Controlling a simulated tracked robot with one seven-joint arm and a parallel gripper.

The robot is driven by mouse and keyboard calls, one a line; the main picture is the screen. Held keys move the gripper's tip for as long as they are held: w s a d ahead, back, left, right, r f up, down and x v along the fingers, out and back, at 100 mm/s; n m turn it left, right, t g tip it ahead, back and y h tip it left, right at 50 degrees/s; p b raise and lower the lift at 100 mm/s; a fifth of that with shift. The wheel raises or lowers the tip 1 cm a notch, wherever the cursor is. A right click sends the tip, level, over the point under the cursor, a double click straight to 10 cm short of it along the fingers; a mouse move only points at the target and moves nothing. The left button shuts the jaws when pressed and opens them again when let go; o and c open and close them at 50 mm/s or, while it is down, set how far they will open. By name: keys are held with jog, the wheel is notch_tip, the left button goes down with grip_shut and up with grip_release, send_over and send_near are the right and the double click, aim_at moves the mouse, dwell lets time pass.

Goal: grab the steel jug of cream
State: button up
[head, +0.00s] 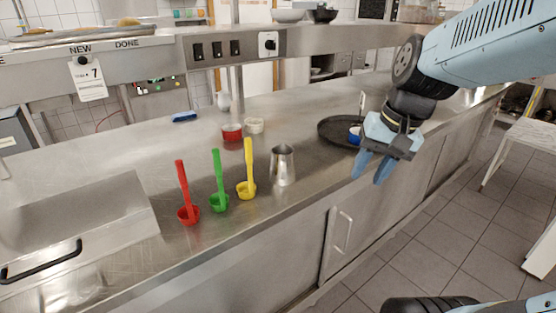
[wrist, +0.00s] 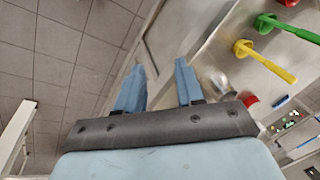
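The steel jug (head: 283,166) stands upright on the steel counter (head: 300,110), near its front edge, to the right of a yellow ladle. What is inside the jug cannot be seen. My gripper (head: 369,170) is open and empty, pointing down to the right of the jug and apart from it, by the counter's front edge. In the wrist view its two blue fingers (wrist: 160,78) are spread with nothing between them. The jug (wrist: 222,82) shows there just right of the right finger, partly hidden.
Red (head: 187,213), green (head: 219,201) and yellow (head: 246,188) ladles stand left of the jug. Behind are a red bowl (head: 232,133) and a pale bowl (head: 254,126). An overhead shelf (head: 300,40) spans the back.

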jog(key=w+a+f+m+g+y, duration=0.3)
jog(key=w+a+f+y, duration=0.1)
jog(key=w+f, duration=0.1)
jog(key=m+t+y, duration=0.2)
jog(key=m+y, duration=1)
send_near(283, 167)
jog(key=s+d+f, duration=0.2)
jog(key=shift+m+t, duration=0.3)
jog(key=shift+t, duration=0.1)
jog(key=a, duration=0.5)
jog(key=w+a, duration=0.1)
jog(key=a, duration=0.2)
jog(key=shift+a, duration=0.1)
jog(key=shift+w+a+r, duration=0.1)
jog(key=shift+w+a, duration=0.15)
jog(key=shift+a, duration=1.2)
jog(key=shift+w+a, duration=0.2)
jog(key=shift+a, duration=1.25)
jog(key=shift+c, duration=0.3)
grip_shut()
